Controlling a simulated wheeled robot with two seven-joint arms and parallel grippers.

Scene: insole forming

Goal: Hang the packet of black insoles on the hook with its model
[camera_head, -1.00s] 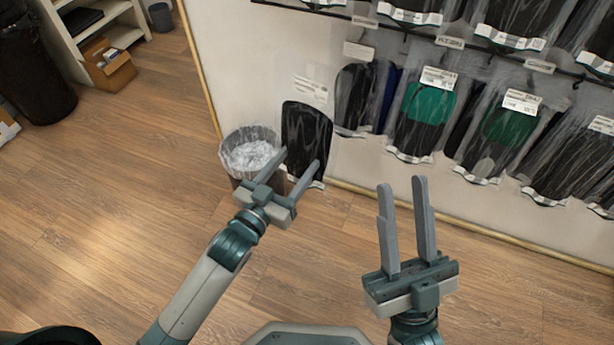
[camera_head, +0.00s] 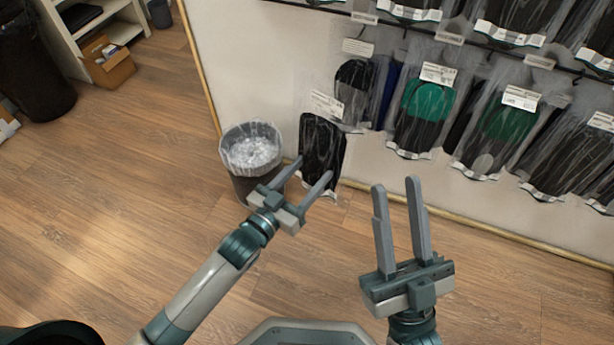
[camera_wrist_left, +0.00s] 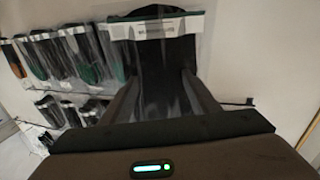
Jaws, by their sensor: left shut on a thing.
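The packet of black insoles (camera_head: 322,150) is a clear bag with a white label at its top. My left gripper (camera_head: 314,168) is shut on it, with one finger at each side, and holds it upright in front of the wall. In the left wrist view, the packet (camera_wrist_left: 165,75) hangs between the fingers with its label facing the camera. Hanging packets (camera_head: 425,108) of black, green and blue insoles line the wall rack to the right. The hook for this packet cannot be told apart. My right gripper (camera_head: 397,184) is open and empty at the lower right.
A waste bin (camera_head: 240,180) with a clear liner stands on the floor just left of the packet. A shelf with a cardboard box (camera_head: 107,66) and a dark bin (camera_head: 35,75) are at the far left. The wooden floor in front is clear.

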